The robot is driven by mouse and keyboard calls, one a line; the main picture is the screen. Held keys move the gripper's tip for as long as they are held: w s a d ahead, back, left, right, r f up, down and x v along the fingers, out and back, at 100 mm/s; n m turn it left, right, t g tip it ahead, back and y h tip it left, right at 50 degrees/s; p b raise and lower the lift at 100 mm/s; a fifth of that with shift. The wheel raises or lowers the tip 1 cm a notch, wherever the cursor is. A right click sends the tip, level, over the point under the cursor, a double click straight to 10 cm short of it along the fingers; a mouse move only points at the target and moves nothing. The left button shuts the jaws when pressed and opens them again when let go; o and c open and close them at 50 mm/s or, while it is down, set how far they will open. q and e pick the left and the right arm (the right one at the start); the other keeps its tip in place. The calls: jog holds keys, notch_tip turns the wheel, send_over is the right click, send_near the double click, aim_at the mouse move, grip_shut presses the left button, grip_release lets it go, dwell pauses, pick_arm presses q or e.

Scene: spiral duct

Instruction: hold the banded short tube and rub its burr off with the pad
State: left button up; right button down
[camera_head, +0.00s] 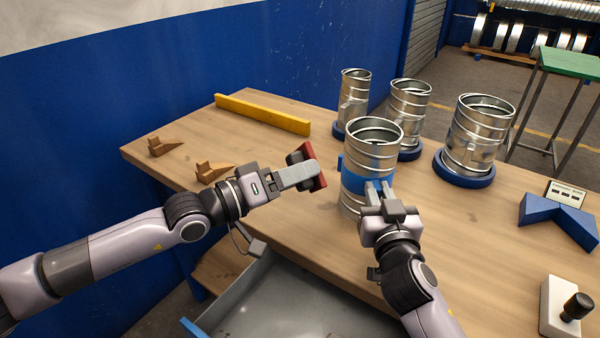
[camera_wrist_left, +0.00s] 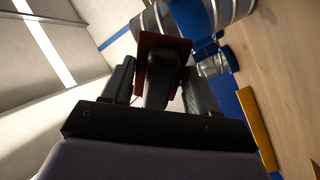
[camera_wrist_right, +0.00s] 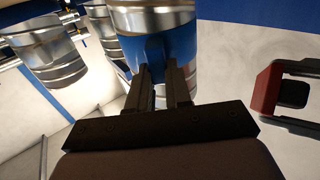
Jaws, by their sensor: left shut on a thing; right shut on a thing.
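The banded short tube (camera_head: 371,150) is a silver spiral duct with a blue band, upright at the front of the bench. My right gripper (camera_head: 377,190) is shut on it at the blue band; the right wrist view shows the fingers against the blue band (camera_wrist_right: 182,45). My left gripper (camera_head: 300,172) is shut on the pad, a red plate (camera_head: 316,168) with a dark grip. The pad is left of the tube, with a gap between them. The pad also shows in the left wrist view (camera_wrist_left: 162,45). I cannot make out the burr.
Three other silver tubes stand behind: a slim one (camera_head: 354,90), a middle one (camera_head: 409,100) and a wide one (camera_head: 478,130) on blue bases. A yellow bar (camera_head: 262,114), wooden wedges (camera_head: 168,146), a blue angled block (camera_head: 558,218) and a joystick box (camera_head: 560,305) lie around. An open grey drawer (camera_head: 295,305) is below.

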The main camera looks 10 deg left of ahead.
jog(key=c, duration=1)
grip_release()
jog(key=v, duration=1.2)
pick_arm(q)
jog(key=shift+s, duration=0.15)
pick_arm(e)
jog(key=shift+s, duration=0.1)
